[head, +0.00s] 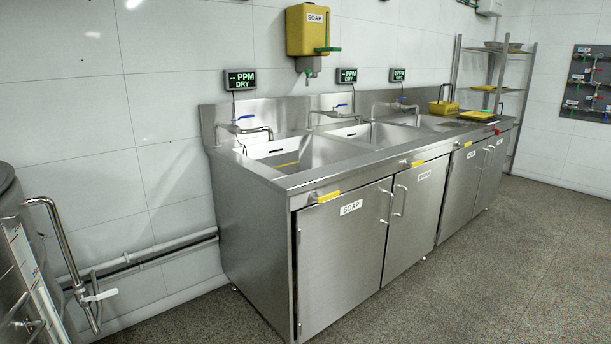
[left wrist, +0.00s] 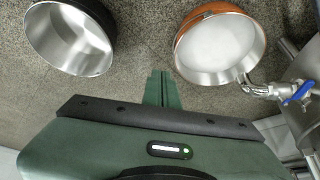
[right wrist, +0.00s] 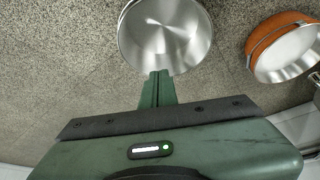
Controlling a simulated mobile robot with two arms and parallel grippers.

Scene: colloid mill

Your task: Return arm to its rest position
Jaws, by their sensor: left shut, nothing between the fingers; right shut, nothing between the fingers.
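My left gripper (left wrist: 161,78) shows in the left wrist view with its green fingers together and nothing between them. My right gripper (right wrist: 157,78) shows in the right wrist view, also with its fingers together and empty. Both point out over the speckled grey floor. Neither arm shows in the head view, so their overall pose is hidden.
The left wrist view shows a black pot (left wrist: 62,45), an orange pot (left wrist: 205,50) with pale contents and a blue-handled valve (left wrist: 299,93). A steel pot (right wrist: 165,35) lies beyond my right fingertips. A sink counter (head: 335,235) lines the wall; floor (head: 480,285) before it is clear.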

